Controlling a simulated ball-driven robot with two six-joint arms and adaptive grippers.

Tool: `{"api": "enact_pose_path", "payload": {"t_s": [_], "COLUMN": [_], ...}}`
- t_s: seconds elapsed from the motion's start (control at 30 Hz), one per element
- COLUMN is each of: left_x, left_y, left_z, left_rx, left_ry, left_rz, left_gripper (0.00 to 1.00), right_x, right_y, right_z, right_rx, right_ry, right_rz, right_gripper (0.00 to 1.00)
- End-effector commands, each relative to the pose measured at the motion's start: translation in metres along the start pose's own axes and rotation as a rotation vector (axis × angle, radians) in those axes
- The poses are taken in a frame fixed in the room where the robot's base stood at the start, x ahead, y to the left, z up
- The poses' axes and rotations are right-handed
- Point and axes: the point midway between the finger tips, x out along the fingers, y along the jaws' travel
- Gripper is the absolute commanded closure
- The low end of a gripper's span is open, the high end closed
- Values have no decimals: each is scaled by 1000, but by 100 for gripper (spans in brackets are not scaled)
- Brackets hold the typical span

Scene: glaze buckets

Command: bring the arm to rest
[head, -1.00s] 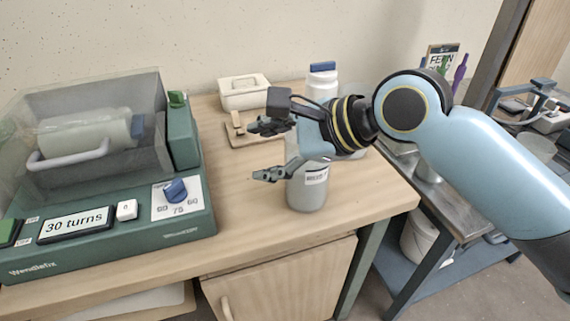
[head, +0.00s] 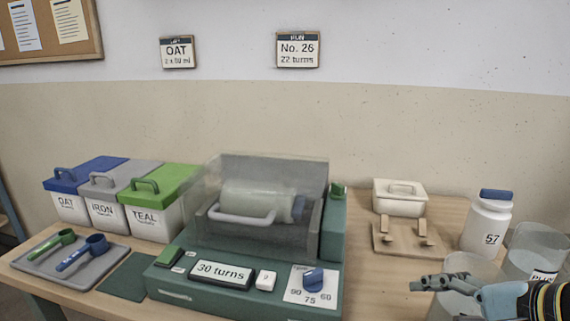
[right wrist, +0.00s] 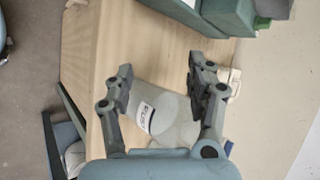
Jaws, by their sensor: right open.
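My right gripper (head: 438,302) is at the bottom right of the head view, its lower part cut off by the frame edge. In the right wrist view its two fingers (right wrist: 160,85) are spread apart with nothing gripped. A translucent grey container with a label (right wrist: 165,108) shows between and beyond the fingers; whether they touch it cannot be told. In the head view, a pale translucent container (head: 470,268) stands behind the gripper and is partly hidden by it. My left gripper is in neither view.
A green machine (head: 240,285) reading "30 turns" has a closed clear cover over a jar. Lidded bins (head: 150,215) and a scoop tray (head: 75,268) stand left. A white jar marked 57 (head: 487,225), a lidded box (head: 400,198) and a labelled container (head: 535,255) stand right.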

Motion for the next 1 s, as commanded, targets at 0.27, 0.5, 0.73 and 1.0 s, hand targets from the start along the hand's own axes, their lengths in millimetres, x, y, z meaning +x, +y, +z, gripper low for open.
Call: {"api": "enact_pose_path", "payload": {"t_s": [0.27, 0.5, 0.73, 1.0], "left_x": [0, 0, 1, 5], "left_y": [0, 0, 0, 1], "left_z": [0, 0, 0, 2], "left_rx": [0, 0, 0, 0], "left_ry": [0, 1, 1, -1], "left_rz": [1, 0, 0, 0], "left_gripper": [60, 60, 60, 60], "right_x": [-34, -62, -66, 11], "right_y": [78, 116, 150, 216], "right_z": [-14, -23, -36, -68], "right_rx": [-851, -1300, -1553, -1527], "right_ry": [62, -14, -117, -144], "right_rz": [307, 512, 651, 680], "right_gripper": [44, 44, 44, 44]}}
